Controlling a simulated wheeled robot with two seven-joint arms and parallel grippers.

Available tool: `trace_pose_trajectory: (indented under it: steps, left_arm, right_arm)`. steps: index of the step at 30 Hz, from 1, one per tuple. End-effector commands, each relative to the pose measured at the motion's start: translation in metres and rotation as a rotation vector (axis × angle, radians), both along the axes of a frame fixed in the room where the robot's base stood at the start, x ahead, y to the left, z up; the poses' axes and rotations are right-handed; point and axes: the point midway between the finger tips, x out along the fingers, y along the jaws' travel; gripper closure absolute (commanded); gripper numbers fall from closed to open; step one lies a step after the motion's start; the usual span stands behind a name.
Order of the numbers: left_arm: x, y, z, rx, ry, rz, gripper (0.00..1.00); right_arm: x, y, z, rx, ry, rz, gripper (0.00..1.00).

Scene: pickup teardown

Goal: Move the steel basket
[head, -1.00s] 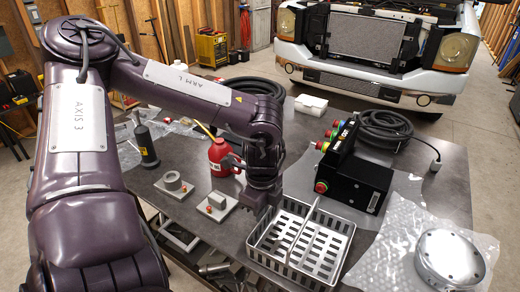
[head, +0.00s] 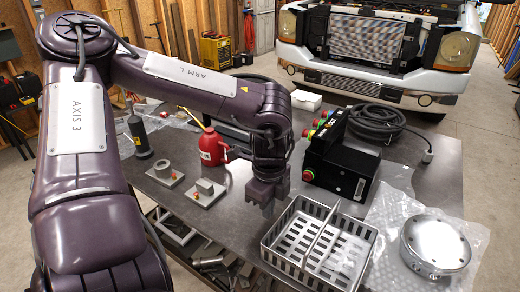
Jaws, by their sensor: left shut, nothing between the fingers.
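The steel basket (head: 286,262) is a rectangular, slotted open tray with a bar handle across its middle. It sits at the near front of the grey table, its lower end cut off by the picture edge. My left gripper (head: 268,208) points down just left of the basket's back-left side. It is shut and empty. Whether its fingers touch the basket wall I cannot tell. My right gripper is not in view.
A red oil can (head: 212,148) and two small fixture plates (head: 208,193) lie left of the gripper. A black control box (head: 342,168) stands behind the basket. A round metal flange (head: 436,243) lies on bubble wrap to the right. A coiled black cable (head: 378,123) is at the back.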

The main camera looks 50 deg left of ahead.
Motion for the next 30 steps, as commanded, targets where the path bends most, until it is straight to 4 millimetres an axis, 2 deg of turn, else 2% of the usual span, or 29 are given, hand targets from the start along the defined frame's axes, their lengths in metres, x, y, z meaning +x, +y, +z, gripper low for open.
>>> trace_pose_trajectory:
  steps: [3,9,15,21,30]
  left_arm:
    - [0.001,0.014,0.006,-0.003,-0.007,0.001,1.0]
    - [0.001,0.013,0.054,0.001,-0.007,0.0,1.0]
    - [0.0,0.013,0.087,0.001,-0.003,0.0,1.0]
    - [0.0,0.013,0.099,-0.001,0.0,0.0,1.0]
    - [0.0,0.013,0.1,-0.001,0.001,0.0,1.0]
  right_arm:
    - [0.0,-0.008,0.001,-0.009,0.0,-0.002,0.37]
    - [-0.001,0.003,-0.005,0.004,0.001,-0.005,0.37]
    - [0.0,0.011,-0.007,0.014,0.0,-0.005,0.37]
    - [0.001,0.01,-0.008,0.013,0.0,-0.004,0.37]
    - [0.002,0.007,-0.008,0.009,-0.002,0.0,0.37]
